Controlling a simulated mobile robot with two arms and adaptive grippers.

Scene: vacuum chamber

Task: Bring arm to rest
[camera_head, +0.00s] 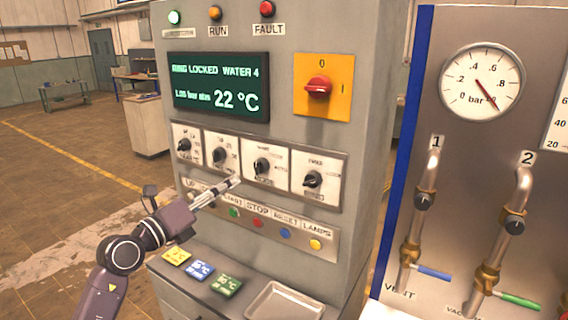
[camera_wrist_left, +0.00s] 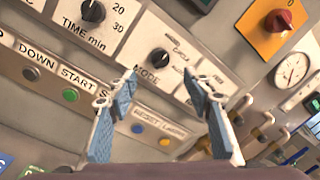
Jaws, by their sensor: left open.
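My left arm comes in from the lower left in the head view. Its gripper (camera_head: 236,182) is in front of the control cabinet, near the lower edge of the row of black knobs. In the left wrist view the two blue-padded fingers (camera_wrist_left: 165,115) are spread apart with nothing between them. The MODE knob (camera_wrist_left: 160,57) shows beyond the fingertips, and the blue button (camera_wrist_left: 137,128) shows between the fingers. Whether a fingertip touches the panel cannot be told. My right gripper is not in view.
The cabinet carries a green display (camera_head: 221,87), a red switch on a yellow plate (camera_head: 319,87) and a ledge with coloured cards (camera_head: 201,270) and a metal tray (camera_head: 283,303). A gauge and pipe panel (camera_head: 535,150) stands at right. Open floor (camera_head: 60,190) lies at left.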

